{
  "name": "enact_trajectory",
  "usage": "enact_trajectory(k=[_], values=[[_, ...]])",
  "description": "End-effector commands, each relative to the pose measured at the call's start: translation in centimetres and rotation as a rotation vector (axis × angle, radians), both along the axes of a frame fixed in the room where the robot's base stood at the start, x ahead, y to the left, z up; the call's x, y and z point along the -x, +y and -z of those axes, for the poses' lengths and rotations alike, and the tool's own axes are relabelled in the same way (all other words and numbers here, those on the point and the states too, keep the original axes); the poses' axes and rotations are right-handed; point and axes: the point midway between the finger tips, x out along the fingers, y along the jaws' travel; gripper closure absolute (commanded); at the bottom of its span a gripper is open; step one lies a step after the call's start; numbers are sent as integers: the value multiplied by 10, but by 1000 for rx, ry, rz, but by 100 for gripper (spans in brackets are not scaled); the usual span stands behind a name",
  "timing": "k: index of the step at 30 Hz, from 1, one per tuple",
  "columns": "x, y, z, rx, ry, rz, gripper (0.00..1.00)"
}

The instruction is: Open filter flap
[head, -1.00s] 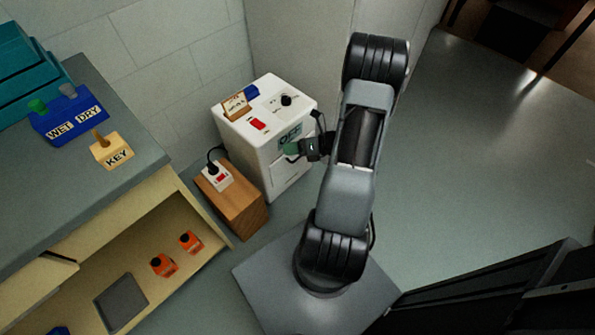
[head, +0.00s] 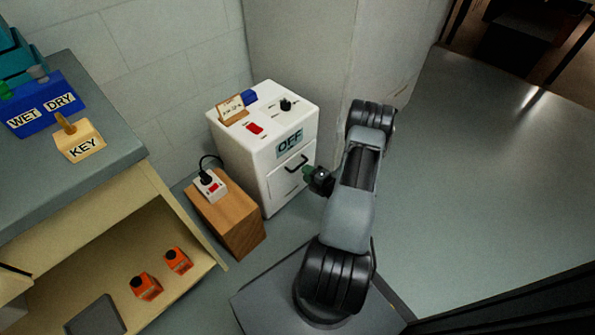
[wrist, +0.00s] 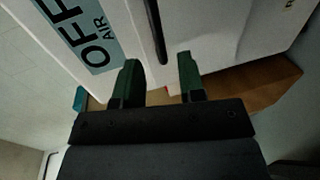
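The white cabinet (head: 240,160) stands by the wall with an "OFF" label (head: 289,143) on its front. Below the label is the flap (head: 286,182), which looks flush with the front, with a black bar handle (head: 297,163) near its top. My gripper (head: 307,171) is just in front of the flap, right of and slightly below the handle. In the wrist view its two green fingers (wrist: 159,72) are apart with nothing between them. The handle (wrist: 156,32) lies beyond the fingertips, roughly in line with the gap. I cannot tell the remaining distance.
A wooden block (head: 232,222) with a plugged-in socket (head: 211,187) stands left of the cabinet. The bench (head: 100,175) is at the left, carrying a blue WET/DRY holder (head: 45,108) and a KEY block (head: 80,142). The floor (head: 480,170) to the right is clear.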

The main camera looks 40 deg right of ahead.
Motion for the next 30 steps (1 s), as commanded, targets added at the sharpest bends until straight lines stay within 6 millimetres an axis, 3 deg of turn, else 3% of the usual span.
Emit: enact_trajectory(k=[3,10,24,30], values=[[-20,4,7,3,-2,-5,63],[-45,8,11,2,0,-2,63],[-54,10,12,2,0,-1,63],[-54,10,12,1,0,-1,81]])
